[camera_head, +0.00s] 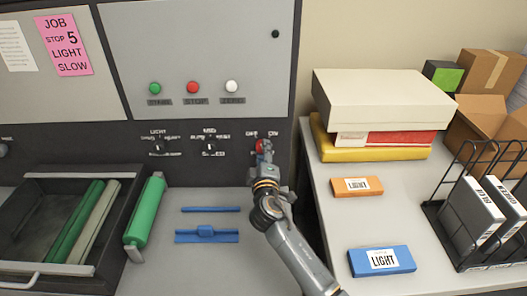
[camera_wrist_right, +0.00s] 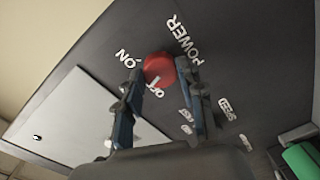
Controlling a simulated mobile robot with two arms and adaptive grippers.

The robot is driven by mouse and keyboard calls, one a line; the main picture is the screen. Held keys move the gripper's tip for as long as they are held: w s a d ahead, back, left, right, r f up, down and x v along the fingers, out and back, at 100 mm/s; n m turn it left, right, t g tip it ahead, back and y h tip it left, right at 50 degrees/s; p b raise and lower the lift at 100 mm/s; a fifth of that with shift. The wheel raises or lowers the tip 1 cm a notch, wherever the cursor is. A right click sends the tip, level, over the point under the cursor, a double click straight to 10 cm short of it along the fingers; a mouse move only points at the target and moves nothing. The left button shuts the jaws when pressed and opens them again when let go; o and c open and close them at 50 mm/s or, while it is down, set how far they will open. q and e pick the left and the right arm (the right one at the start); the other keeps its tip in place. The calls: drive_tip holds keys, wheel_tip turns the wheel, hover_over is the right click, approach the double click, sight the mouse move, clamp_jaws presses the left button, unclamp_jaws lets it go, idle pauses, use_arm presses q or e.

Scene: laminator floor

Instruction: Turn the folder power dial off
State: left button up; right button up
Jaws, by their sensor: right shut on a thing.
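The red power dial (camera_head: 261,145) sits on the dark strip of the machine's front, under the small OFF and ON labels. In the right wrist view the red dial (camera_wrist_right: 158,68) shows between my two fingers, with the words POWER, ON and OFF around it. My right gripper (camera_head: 262,152) reaches up to the panel and is shut on the dial; it also shows in the wrist view (camera_wrist_right: 158,80). The fingers partly hide the dial in the head view. I cannot tell which label the dial points at. My left gripper is not in view.
Two small dials (camera_head: 209,147) sit to the left on the same strip. Green, red and white buttons (camera_head: 193,88) are above. A green roller (camera_head: 146,212) and blue parts (camera_head: 207,236) lie left of my arm. A side table (camera_head: 330,215) with boxes stands right.

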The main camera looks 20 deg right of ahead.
drive_tip(key=n+p, duration=0.1)
drive_tip(key=n, duration=0.4)
drive_tip(key=shift+p, duration=0.4)
drive_tip(key=shift+n, duration=0.4)
drive_tip(key=o, duration=1.2)
drive_tip(key=v, duration=1.2)
drive_tip(key=shift+a, duration=0.1)
